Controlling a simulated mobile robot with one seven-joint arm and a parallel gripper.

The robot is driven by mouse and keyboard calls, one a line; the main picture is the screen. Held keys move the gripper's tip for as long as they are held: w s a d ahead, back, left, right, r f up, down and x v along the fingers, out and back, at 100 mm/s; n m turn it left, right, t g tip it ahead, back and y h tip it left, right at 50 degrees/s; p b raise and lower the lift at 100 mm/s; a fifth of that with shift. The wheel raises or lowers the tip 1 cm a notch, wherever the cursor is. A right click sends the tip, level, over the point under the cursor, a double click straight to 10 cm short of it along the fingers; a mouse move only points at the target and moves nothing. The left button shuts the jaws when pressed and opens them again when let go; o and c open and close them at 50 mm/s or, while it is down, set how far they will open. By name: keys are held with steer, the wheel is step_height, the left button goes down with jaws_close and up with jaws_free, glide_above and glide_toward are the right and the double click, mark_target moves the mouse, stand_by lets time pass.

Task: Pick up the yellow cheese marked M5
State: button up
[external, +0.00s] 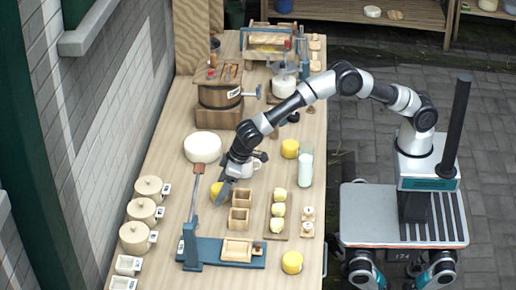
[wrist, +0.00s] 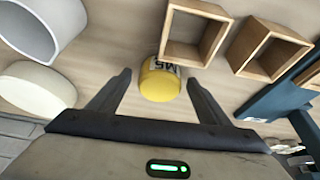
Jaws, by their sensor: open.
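The yellow cheese (wrist: 160,84) is a short rounded piece with a white label marked M5 on its side. It stands on the wooden table, and in the external view the same cheese (external: 215,188) is partly hidden by my gripper (external: 222,196). In the wrist view my gripper (wrist: 160,76) is open, with one finger to the left of the cheese and one to the right. There is a visible gap on both sides and nothing is held. I cannot tell how far the fingertips are above the table.
Two small wooden boxes (wrist: 197,36) stand close beyond the cheese to the right. A blue press frame (external: 222,253) lies nearby. Other yellow cheeses (external: 290,148) stand farther right.

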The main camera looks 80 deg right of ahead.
steer(key=shift+w+f, duration=0.15)
steer(key=shift+f, duration=0.25)
steer(key=shift+r, duration=0.1)
steer(key=c, duration=1.3)
